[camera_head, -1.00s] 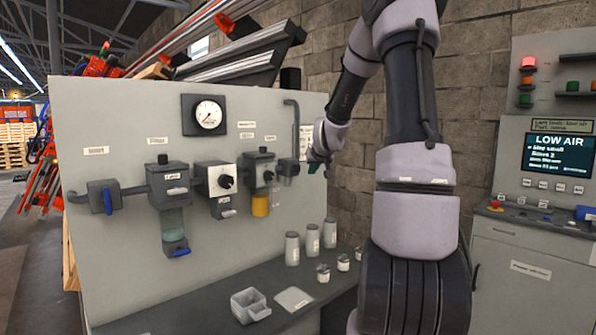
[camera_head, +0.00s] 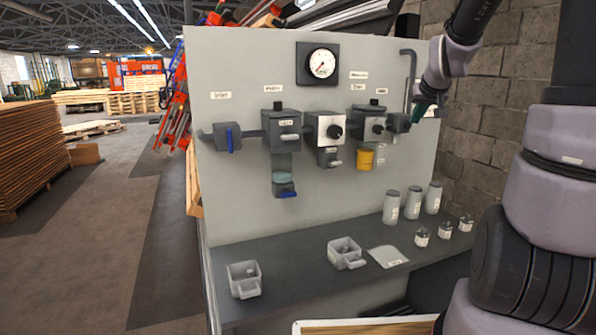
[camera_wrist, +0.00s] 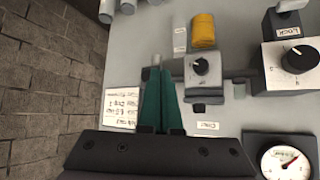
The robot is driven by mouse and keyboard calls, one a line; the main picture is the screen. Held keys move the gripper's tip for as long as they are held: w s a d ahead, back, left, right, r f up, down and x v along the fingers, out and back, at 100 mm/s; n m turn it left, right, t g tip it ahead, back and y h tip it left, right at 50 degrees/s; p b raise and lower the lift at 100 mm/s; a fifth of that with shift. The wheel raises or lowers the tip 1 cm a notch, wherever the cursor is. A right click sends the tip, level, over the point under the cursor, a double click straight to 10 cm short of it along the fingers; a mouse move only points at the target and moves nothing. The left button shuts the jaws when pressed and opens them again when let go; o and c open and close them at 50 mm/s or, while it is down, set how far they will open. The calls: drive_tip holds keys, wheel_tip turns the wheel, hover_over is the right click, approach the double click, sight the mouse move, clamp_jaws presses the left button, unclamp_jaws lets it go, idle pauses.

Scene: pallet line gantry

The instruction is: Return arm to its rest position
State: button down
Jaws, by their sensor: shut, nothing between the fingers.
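My gripper (camera_head: 421,112) is at the upper right in the head view, in front of the right end of the grey panel (camera_head: 240,70), just right of the last fitting (camera_head: 398,123) on the pipe. Its dark green fingers also show in the wrist view (camera_wrist: 163,98), pressed together with nothing between them. They point along the panel face, beside a white label card (camera_wrist: 121,106) and a unit with a black knob (camera_wrist: 202,68). I cannot tell whether the fingertips touch the panel.
The bench (camera_head: 300,275) under the panel holds grey bins (camera_head: 244,280), a flat sheet (camera_head: 388,256), canisters (camera_head: 412,203) and small jars (camera_head: 422,237). A gauge (camera_head: 321,63) and a yellow-bowled unit (camera_head: 366,158) are on the panel. A block wall (camera_head: 480,150) stands right. Open floor lies left.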

drive_tip(key=s+a+r+g+y, duration=0.1)
drive_tip(key=s+a, duration=0.2)
drive_tip(key=s, duration=0.6)
drive_tip(key=s+a+r+m+y, duration=0.1)
drive_tip(key=s+a, duration=0.3)
drive_tip(key=s, duration=0.5)
drive_tip(key=s+a+r+m+g+y, duration=0.1)
drive_tip(key=s+a+r, duration=0.1)
drive_tip(key=s, duration=0.7)
drive_tip(key=shift+a+r+g, duration=0.3)
drive_tip(key=shift+a+r, duration=0.05)
drive_tip(key=shift+a, duration=0.4)
